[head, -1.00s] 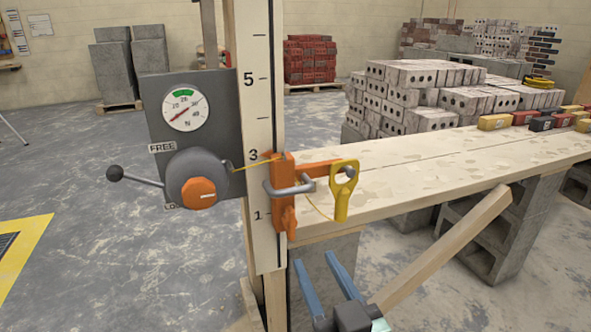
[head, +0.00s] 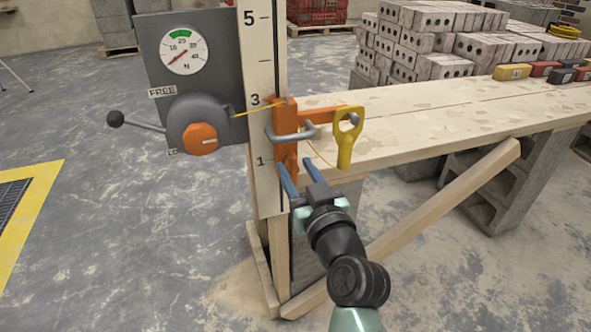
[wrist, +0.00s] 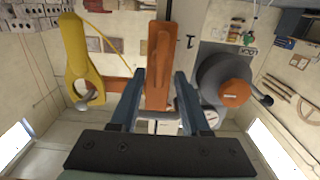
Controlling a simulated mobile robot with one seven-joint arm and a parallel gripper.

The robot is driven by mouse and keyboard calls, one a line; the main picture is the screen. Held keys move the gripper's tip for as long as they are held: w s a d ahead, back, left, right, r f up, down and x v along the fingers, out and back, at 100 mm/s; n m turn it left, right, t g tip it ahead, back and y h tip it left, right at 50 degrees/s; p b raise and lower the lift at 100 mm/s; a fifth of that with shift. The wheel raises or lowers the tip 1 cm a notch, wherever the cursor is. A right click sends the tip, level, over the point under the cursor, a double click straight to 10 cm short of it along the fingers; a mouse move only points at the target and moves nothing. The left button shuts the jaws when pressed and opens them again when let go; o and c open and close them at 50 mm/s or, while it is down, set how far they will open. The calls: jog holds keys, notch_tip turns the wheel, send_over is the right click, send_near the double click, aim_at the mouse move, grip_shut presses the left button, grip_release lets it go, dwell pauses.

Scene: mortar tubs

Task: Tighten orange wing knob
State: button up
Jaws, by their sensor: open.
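The orange wing knob (head: 287,158) shows as a narrow upright wing low on the orange clamp (head: 285,115) against the white numbered post. In the wrist view the orange wing (wrist: 158,60) stands upright between my fingers. My gripper (head: 294,164) is open just in front of and below it, one blue finger to each side. The wrist view shows the open gripper (wrist: 160,75) with a gap beside each finger; I cannot tell whether either touches. Left of the clamp, a grey drum carries a round orange knob (head: 200,139) with a white mark.
A yellow handle (head: 346,140) hangs close right of the clamp, a grey metal loop (head: 290,136) crosses its front. A black-balled lever (head: 116,118) and dial gauge (head: 184,50) are left. The wooden plank (head: 430,105) runs right; a diagonal brace lies below.

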jog(key=shift+w+a, duration=0.2)
jog(key=shift+w, duration=0.45)
grip_shut()
